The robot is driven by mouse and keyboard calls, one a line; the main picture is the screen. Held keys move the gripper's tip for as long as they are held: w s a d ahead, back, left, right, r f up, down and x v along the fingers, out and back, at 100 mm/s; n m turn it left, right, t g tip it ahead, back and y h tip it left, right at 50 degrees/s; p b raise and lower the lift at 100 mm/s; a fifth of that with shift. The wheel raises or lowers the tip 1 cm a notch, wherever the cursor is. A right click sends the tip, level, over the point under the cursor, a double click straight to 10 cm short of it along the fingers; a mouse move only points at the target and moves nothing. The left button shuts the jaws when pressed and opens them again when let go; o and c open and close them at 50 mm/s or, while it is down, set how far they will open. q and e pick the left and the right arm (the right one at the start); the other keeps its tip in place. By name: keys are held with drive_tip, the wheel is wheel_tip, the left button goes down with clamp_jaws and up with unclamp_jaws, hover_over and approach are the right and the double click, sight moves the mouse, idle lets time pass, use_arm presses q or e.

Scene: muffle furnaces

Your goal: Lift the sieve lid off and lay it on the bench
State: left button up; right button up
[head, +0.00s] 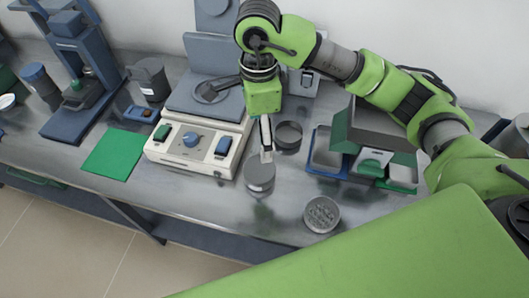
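A round grey metal vessel with a smooth flat top, likely the sieve (258,190) with its lid (254,175), stands on the steel bench (215,198) near its front edge. My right gripper (267,158) points down over the far part of the lid. Its fingertips are at or just above the lid; contact cannot be told. The fingers are seen edge-on, so the gap between them is hidden. My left gripper is not in view.
A round open pan (288,135) stands behind the sieve. A round dish with a patterned inside (322,215) is at the front edge. A cream sieve-shaker-like device (190,150) is left. Trays (328,160) are right. Bare bench lies between sieve and dish.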

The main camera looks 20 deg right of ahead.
drive_tip(key=f, duration=0.2)
drive_tip(key=p, duration=0.2)
hover_over(259, 168)
drive_tip(key=f, duration=0.6)
drive_tip(key=shift+d, duration=0.3)
drive_tip(key=shift+w+f, duration=0.1)
drive_tip(key=shift+f, duration=0.1)
drive_tip(key=f, duration=0.1)
drive_tip(key=f+p, duration=0.2)
drive_tip(key=f, duration=0.1)
drive_tip(key=shift+s+a+f, duration=0.1)
drive_tip(key=shift+s+a, duration=0.15)
drive_tip(key=shift+a, duration=0.1)
drive_tip(key=shift+w+f, duration=0.1)
drive_tip(key=shift+f, duration=0.35)
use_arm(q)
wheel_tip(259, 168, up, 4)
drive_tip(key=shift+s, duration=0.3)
use_arm(e)
drive_tip(key=c, duration=1.2)
